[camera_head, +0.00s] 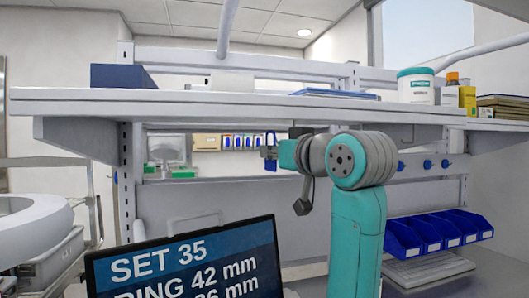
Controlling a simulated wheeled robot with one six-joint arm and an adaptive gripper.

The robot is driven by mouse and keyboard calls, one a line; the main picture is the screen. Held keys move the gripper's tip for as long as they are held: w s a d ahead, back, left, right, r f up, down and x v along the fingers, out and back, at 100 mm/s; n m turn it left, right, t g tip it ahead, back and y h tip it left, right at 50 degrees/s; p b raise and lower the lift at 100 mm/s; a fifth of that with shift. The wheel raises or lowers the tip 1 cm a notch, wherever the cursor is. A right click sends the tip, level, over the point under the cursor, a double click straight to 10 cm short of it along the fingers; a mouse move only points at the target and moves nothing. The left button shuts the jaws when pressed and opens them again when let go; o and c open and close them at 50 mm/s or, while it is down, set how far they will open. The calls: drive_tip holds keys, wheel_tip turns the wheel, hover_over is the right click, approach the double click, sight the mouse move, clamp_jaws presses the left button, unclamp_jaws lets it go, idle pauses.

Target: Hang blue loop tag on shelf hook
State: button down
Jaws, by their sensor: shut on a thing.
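The blue loop tag (270,166) is small in the picture, left of the arm's wrist and below the long white shelf. A thin dark blue loop stands above its body. My gripper (268,151), small and dark at the left end of the teal and grey wrist, is shut on the tag. Several small blue knobs or hooks (427,164) stick out from a grey rail right of my arm. The fingertips are too small to show in detail.
The white shelf (240,104) spans the view above my gripper. A monitor (190,265) stands low in front, reading "SET 35". Blue bins (440,235) line the lower right. A white tub (415,86) and boxes stand on the shelf. Small blue-marked items (240,142) show behind the tag.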

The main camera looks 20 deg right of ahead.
drive_tip(key=shift+d+f, duration=0.35)
drive_tip(key=shift+d, duration=0.45)
drive_tip(key=shift+d+f, duration=0.35)
drive_tip(key=shift+d, duration=0.4)
drive_tip(key=c, duration=1.2)
unclamp_jaws()
drive_tip(key=shift+c, duration=0.2)
